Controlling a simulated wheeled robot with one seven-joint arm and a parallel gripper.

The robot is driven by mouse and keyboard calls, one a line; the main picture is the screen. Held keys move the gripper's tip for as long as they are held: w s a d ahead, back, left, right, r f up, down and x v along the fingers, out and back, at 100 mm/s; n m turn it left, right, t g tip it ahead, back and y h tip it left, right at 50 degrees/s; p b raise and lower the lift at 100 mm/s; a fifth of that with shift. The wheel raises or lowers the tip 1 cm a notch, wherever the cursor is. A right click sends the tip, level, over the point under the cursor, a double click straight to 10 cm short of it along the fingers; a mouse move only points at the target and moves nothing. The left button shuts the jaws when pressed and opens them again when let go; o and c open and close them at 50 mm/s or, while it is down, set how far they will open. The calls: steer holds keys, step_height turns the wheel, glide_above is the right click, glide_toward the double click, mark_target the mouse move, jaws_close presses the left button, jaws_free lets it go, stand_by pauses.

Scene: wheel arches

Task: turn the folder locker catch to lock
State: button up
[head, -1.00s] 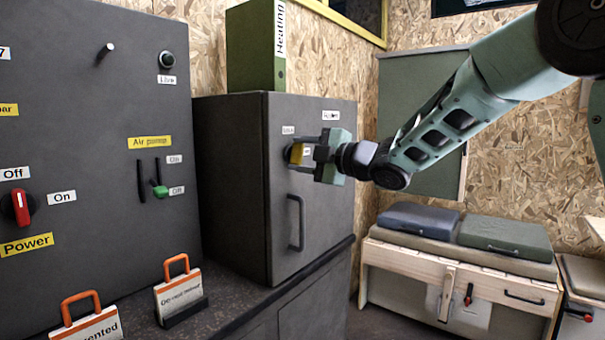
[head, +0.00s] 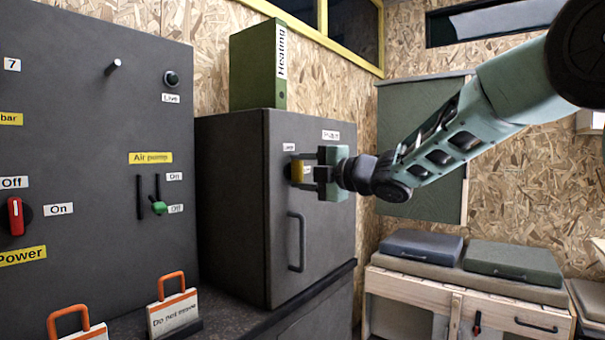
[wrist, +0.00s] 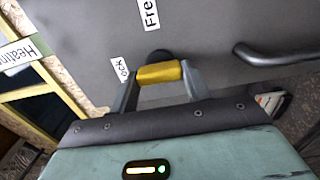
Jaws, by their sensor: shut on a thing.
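The folder locker (head: 238,210) is a dark grey cabinet in the middle of the head view, its door (head: 330,225) closed. Its catch is a yellow knob (head: 297,171) high on the door; it also shows in the wrist view (wrist: 159,73) with a dark round base behind it. My gripper (head: 305,172) is shut on the catch, one finger at each end of the yellow bar. In the wrist view the fingers (wrist: 160,85) press its two ends. One label near the catch ends in "ock" (wrist: 121,70); another begins "Fre" (wrist: 149,14).
A dark bar handle (head: 296,242) is on the door below the catch. A green "Heating" folder (head: 252,68) stands on the locker. A control panel (head: 90,100) with switches is at the left. Signs with orange handles (head: 172,312) stand on the worktop. A bench (head: 440,295) is at the right.

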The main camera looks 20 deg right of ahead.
steer(key=shift+c, duration=0.2)
steer(key=o, duration=1)
steer(key=shift+a, duration=0.1)
steer(key=shift+s, duration=0.1)
steer(key=p+v, duration=0.1)
steer(key=v, duration=1.6)
